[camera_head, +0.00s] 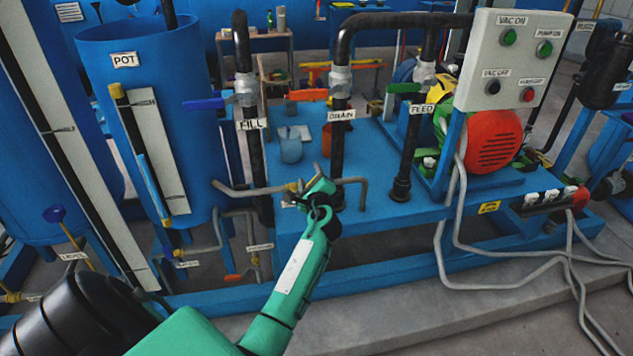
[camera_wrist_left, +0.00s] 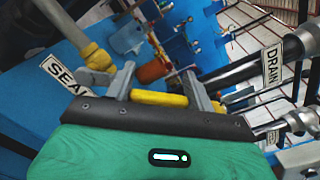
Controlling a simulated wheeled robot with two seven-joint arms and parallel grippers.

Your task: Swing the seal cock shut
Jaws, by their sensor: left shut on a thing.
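The seal cock (camera_head: 293,186) sits on a thin grey pipe at the front of the blue skid, and my gripper partly hides it. In the left wrist view its yellow lever (camera_wrist_left: 160,98) lies crosswise between my two fingers, near the SEAL label (camera_wrist_left: 66,74) and a yellow pipe fitting (camera_wrist_left: 95,55). My left gripper (camera_head: 308,193) reaches in from below and is shut on the yellow lever; its fingers also show in the left wrist view (camera_wrist_left: 158,85). The cock's body is largely hidden. My right gripper is not in view.
The black DRAIN pipe (camera_head: 338,160) rises just behind my left gripper, with the FILL pipe (camera_head: 263,165) to its left and the FEED pipe (camera_head: 404,165) to its right. A blue cup (camera_head: 291,150) stands on the skid. The blue pot (camera_head: 185,80) is at left.

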